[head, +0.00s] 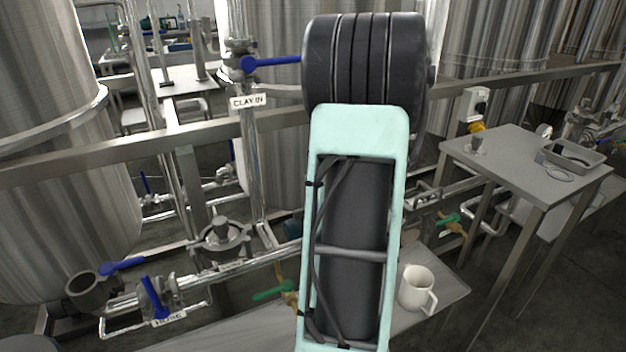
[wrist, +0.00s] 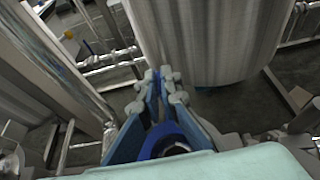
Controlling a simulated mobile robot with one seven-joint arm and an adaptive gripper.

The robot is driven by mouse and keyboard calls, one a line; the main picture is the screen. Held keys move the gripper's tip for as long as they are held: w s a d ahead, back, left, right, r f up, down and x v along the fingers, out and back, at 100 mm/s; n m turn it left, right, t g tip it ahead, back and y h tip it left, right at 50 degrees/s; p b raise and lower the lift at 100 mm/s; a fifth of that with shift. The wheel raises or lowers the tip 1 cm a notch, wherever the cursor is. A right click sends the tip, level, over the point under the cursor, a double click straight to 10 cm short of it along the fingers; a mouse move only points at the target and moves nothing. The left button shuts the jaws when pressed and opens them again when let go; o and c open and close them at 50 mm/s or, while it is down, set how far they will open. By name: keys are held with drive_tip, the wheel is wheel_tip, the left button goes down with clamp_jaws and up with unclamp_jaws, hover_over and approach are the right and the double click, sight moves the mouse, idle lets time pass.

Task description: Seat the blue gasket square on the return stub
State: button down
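In the wrist view my gripper (wrist: 160,82) points away from the camera, with its grey knobbly fingertips close together. A thin strip of blue shows between the tips; I cannot tell whether it is the blue gasket, seen edge-on, or something else. A deep blue ring with a dark middle shows nearer the camera, between the finger bases; it may be part of the gripper. In the head view my arm hides my gripper. An open pipe end (head: 88,290) at lower left may be the return stub; a small label (head: 168,320), hard to read, hangs nearby.
Blue valve handles (head: 124,266) stand by the open pipe end. A clamp (head: 220,238) sits on the pipework. A side table (head: 510,165) at right holds a metal tray (head: 575,156). Large steel tanks and a rail fill the back.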

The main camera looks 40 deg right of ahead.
drive_tip(key=shift+f+b, duration=0.9)
drive_tip(key=shift+b, duration=0.05)
drive_tip(key=c, duration=2.1)
unclamp_jaws()
drive_tip(key=shift+r, duration=0.1)
drive_tip(key=v, duration=1.2)
drive_tip(key=shift+d, duration=0.1)
